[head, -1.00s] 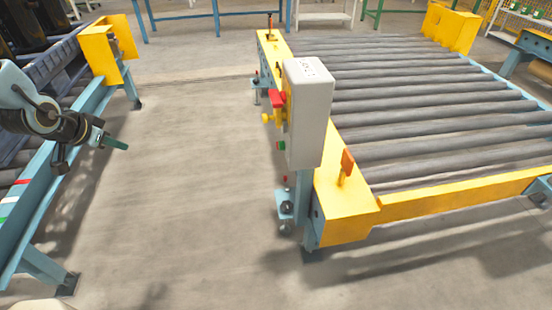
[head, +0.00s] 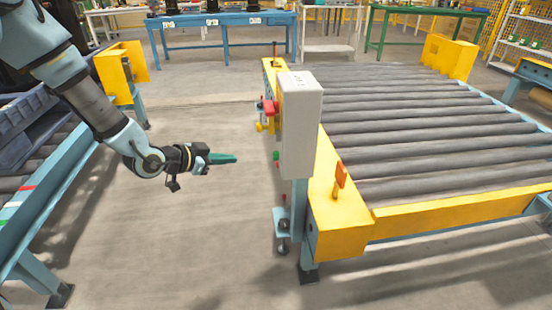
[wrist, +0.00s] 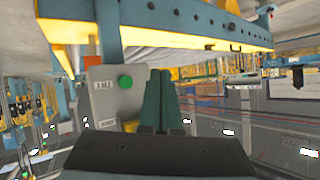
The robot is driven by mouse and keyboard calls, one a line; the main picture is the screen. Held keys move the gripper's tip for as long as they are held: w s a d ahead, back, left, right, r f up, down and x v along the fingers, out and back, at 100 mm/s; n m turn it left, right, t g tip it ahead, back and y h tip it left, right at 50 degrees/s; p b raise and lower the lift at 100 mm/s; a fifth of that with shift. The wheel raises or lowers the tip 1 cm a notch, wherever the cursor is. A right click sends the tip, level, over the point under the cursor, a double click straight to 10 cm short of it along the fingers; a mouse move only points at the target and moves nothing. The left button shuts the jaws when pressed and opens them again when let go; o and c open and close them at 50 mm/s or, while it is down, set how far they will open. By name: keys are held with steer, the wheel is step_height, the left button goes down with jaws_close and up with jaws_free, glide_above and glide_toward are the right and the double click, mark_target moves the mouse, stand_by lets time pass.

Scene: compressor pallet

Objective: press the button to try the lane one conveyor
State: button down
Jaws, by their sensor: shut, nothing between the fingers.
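A pale grey control box (head: 304,125) stands on a post at the near left corner of the yellow-framed roller conveyor (head: 420,205). On its left-facing side are a red part (head: 268,107), a yellow part and a green button (head: 276,155). My gripper (head: 234,158) is shut and empty, pointing right toward the box with a clear gap between them. In the wrist view the green button (wrist: 125,82) shows on the box's face (wrist: 105,78), left of my green fingers (wrist: 163,100). The wrist picture looks turned over, and the fingers hide part of the box.
Another conveyor with a blue frame (head: 60,185) and a dark crate (head: 30,130) runs along the left. An orange part (head: 340,175) stands up on the yellow frame beside the box. Bare floor (head: 190,230) lies between the conveyors. Blue and green tables stand behind.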

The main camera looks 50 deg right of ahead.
mark_target(275, 156)
steer(key=s+d+b, duration=0.2)
steer(key=s+d, duration=0.3)
steer(key=d, duration=0.1)
steer(key=shift+s+d, duration=0.2)
steer(key=shift+d, duration=0.2)
stand_by(2.2)
steer(key=shift+s+d+b, duration=0.25)
steer(key=shift+d+b, duration=0.05)
steer(key=shift+b, duration=0.05)
steer(key=shift+s+d, duration=0.35)
steer(key=shift+d, duration=0.1)
stand_by(0.9)
steer(key=shift+w+a, duration=0.55)
steer(key=shift+a, duration=0.2)
